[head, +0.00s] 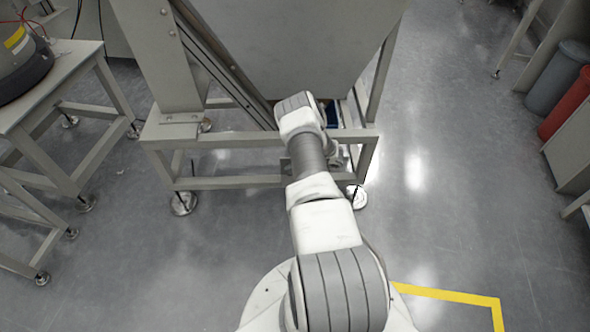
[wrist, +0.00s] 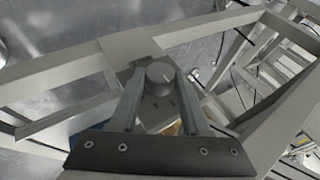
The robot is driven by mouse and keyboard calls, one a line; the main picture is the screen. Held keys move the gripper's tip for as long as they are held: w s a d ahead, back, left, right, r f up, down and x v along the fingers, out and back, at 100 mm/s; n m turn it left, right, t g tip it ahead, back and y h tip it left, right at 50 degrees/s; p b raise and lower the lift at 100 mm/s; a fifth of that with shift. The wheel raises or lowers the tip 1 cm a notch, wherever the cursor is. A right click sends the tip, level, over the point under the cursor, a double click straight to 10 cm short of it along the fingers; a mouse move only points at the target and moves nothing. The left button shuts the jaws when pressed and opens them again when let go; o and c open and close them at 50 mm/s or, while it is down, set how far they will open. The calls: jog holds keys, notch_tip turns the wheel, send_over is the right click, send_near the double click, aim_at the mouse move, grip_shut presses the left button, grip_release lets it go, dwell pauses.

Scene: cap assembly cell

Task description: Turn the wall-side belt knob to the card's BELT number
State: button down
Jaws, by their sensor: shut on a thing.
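The belt knob (wrist: 160,73) is a small round grey knob with a light pointer line on its face, on a grey plate (wrist: 133,73) fixed to the machine frame. It sits between the two fingers of my gripper (wrist: 158,82) in the wrist view, and the gripper is shut on it. In the head view my arm reaches to the machine frame and hides the knob. The card with the BELT number is not recognisable in either view.
A grey machine frame (head: 225,183) with a sloped panel (head: 300,45) stands in front of me. A grey table (head: 60,75) is on the left. Grey (head: 557,78) and red (head: 568,110) bins stand at the right. The floor (head: 440,200) between is clear, with yellow tape (head: 450,294) near me.

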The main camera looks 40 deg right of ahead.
jog(key=shift+c, duration=1.8)
grip_release()
jog(key=p+v, duration=0.6)
jog(key=v, duration=1.1)
jog(key=shift+s+r, duration=0.15)
